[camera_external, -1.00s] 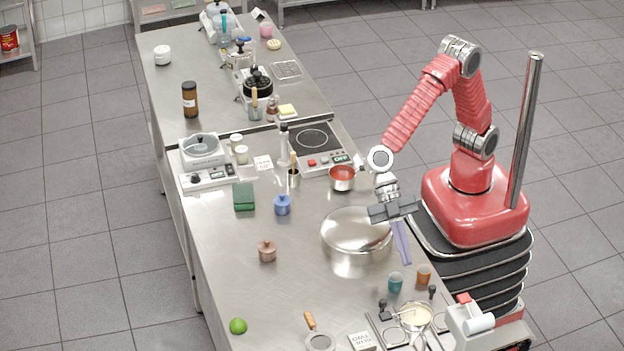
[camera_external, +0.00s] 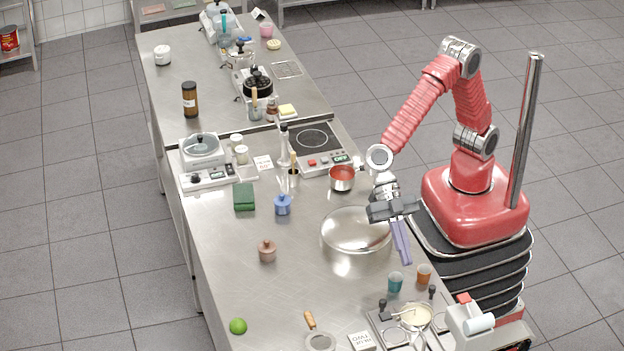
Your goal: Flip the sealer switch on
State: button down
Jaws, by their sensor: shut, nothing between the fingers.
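My gripper (camera_external: 405,257) is at the right side of the worktable, pointing down. Its long purple-grey fingers are together with nothing between them. I cannot tell the switch's position at this size.
A teal cup (camera_external: 395,282) and an orange cup (camera_external: 424,274) stand between my gripper and the device. A pan with cream contents (camera_external: 416,317) is left of the device.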

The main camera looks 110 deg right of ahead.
jog(key=x, duration=0.9)
jog(key=shift+a+f, duration=0.25)
jog(key=shift+f, duration=0.1)
notch_tip(320, 180, down, 2)
jog(key=shift+f, duration=0.15)
jog(key=shift+a+f, duration=0.15)
jog(key=shift+f, duration=0.5)
jog(key=shift+f, duration=0.1)
jog(key=shift+a+f, duration=0.2)
jog(key=shift+a, duration=0.05)
jog(key=shift+r, duration=0.1)
